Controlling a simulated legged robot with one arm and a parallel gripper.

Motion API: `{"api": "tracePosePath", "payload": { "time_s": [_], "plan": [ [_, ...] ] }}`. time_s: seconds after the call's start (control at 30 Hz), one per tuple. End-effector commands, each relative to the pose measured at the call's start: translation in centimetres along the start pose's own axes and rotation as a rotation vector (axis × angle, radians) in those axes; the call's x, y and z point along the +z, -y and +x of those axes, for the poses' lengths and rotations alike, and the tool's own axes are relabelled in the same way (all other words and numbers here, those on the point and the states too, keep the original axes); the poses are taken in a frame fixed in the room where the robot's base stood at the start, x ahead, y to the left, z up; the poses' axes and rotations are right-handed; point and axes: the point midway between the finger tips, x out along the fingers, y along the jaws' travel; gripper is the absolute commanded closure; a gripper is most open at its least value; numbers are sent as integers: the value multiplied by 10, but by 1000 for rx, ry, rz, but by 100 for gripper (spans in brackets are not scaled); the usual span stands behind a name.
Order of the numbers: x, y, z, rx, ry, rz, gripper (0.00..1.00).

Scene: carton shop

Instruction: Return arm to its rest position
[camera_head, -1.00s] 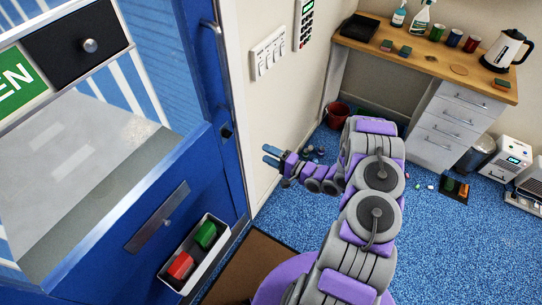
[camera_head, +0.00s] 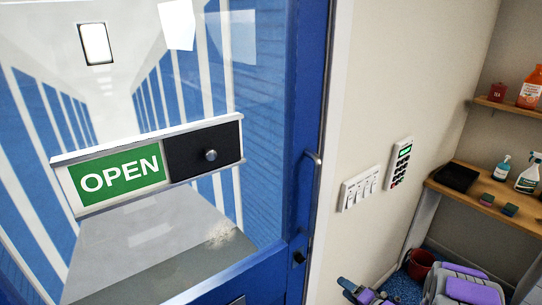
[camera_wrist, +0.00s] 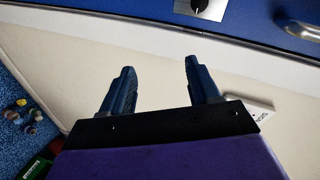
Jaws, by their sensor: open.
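My gripper shows in the wrist view (camera_wrist: 157,85) with two dark blue fingers apart and nothing between them. Beyond the fingers are a cream wall and, at the top, the blue door's edge. In the head view, my gripper (camera_head: 346,287) is small at the bottom edge, below the light switches and right of the blue door. My purple and grey arm shows only in part at the bottom right; the rest is cut off by the frame.
The blue door (camera_head: 318,100) bears a green OPEN sign (camera_head: 120,180). White switches (camera_head: 359,189) and a keypad (camera_head: 400,163) are on the wall. A wooden counter (camera_head: 470,196) holds a black tray (camera_head: 456,177) and bottles. A red bucket (camera_head: 420,264) stands on the floor.

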Motion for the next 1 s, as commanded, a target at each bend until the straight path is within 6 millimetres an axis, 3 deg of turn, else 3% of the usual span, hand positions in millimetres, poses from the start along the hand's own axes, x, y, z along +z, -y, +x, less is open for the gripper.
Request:
{"api": "tracePosePath", "payload": {
  "time_s": [0.3,0.53,0.77,1.0],
  "plan": [
    [-61,9,-19,422,-56,-355,39],
    [-81,35,-56,698,-63,-512,39],
    [-72,71,-104,929,-27,-591,39],
    [-27,109,-158,1112,80,-605,39]
  ]
}}
